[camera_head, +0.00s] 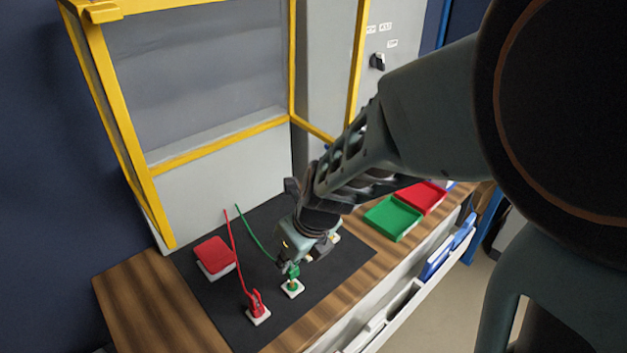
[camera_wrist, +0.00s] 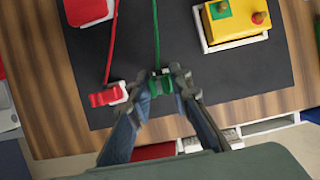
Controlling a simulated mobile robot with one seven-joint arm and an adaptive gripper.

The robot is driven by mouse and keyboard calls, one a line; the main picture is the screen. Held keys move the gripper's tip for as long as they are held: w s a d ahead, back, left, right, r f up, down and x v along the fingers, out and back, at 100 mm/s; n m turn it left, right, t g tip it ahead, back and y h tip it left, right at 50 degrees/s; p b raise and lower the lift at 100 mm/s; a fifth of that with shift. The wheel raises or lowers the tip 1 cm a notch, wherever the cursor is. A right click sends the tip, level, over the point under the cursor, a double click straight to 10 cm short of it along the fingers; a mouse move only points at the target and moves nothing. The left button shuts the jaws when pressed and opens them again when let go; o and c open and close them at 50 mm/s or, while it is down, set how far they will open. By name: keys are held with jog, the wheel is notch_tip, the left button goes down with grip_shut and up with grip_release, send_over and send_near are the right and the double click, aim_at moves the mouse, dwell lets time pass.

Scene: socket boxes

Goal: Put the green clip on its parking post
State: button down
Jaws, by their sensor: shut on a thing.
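The green clip (camera_head: 293,270) hangs between the fingertips of my gripper (camera_head: 288,262), with a green cord (camera_head: 256,236) running back from it. In the wrist view the clip (camera_wrist: 160,84) sits between the two fingers (camera_wrist: 164,86), which are shut on it. A small white base with a green post (camera_head: 292,289) stands on the black mat directly below the clip. The clip is over or at the post; I cannot tell whether it is around it. In the wrist view the post is hidden.
The red clip (camera_head: 256,304) with its red cord stands on a white base left of my gripper. A red-topped box (camera_head: 214,256) lies behind it. A yellow box (camera_wrist: 236,20) sits at the right in the wrist view. Green (camera_head: 392,217) and red (camera_head: 421,196) trays lie right of the mat.

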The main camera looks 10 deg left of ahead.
jog(key=shift+f+b, duration=0.55)
jog(key=shift+f, duration=0.2)
jog(key=shift+r+p, duration=0.15)
jog(key=shift+p, duration=0.2)
jog(key=shift+f, duration=0.25)
jog(key=shift+p, duration=0.55)
jog(key=shift+f, duration=0.1)
jog(key=shift+f+b, duration=0.5)
jog(key=shift+f, duration=0.15)
jog(key=shift+f, duration=0.35)
